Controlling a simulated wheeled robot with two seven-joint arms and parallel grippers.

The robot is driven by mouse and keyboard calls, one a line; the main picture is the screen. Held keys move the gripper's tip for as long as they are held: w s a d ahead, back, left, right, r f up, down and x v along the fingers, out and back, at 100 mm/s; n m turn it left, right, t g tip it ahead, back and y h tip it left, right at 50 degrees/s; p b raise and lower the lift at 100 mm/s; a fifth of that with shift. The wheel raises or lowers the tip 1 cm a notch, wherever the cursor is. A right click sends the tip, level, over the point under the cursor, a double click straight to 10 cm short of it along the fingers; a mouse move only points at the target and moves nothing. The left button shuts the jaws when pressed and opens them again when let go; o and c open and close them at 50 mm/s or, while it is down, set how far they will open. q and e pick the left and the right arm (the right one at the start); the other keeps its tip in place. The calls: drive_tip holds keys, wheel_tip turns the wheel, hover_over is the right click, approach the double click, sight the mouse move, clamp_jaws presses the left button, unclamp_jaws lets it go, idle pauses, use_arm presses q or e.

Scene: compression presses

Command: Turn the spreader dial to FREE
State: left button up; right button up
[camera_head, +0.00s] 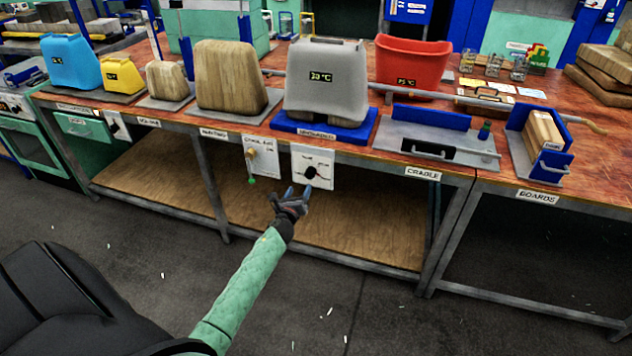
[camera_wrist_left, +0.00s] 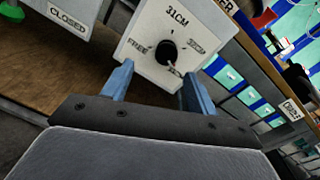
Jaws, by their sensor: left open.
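The spreader dial is a black knob (camera_wrist_left: 167,53) on a white panel (camera_head: 325,177) on the front of the workbench. The knob also shows in the head view (camera_head: 311,172). In the left wrist view the panel reads 31CM, with FREE at the knob's left and another label at its right. The knob's light mark points down and to the right, away from FREE. My left gripper (camera_head: 290,196) is open just in front of the panel. In the left wrist view its blue fingers (camera_wrist_left: 156,88) stand apart on either side below the knob, not closed on it. My right gripper is not in view.
Left of the dial is a panel (camera_head: 262,160) with a brass lever and green knob; its label reads CLOSED in the wrist view. Above stands a grey block (camera_head: 327,85) on a blue base (camera_head: 318,128). A lower wooden shelf (camera_head: 370,232) lies behind my arm.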

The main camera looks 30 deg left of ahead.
sight(309, 175)
use_arm(q)
drive_tip(key=w+m, duration=0.1)
drive_tip(key=w, duration=0.1)
drive_tip(key=w+m, duration=0.2)
drive_tip(key=w+m+p, duration=0.1)
drive_tip(key=w+m, duration=0.1)
drive_tip(key=shift+w+a+r+h, duration=0.15)
drive_tip(key=shift+w+a+h, duration=0.05)
drive_tip(key=shift+a+h, duration=0.2)
drive_tip(key=shift+x, duration=0.75)
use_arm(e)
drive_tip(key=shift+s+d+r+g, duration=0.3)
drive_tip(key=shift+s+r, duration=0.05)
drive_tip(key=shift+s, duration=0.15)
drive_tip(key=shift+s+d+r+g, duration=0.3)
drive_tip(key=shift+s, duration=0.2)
use_arm(q)
drive_tip(key=shift+c, duration=0.2)
drive_tip(key=shift+t, duration=0.3)
drive_tip(key=c, duration=0.9)
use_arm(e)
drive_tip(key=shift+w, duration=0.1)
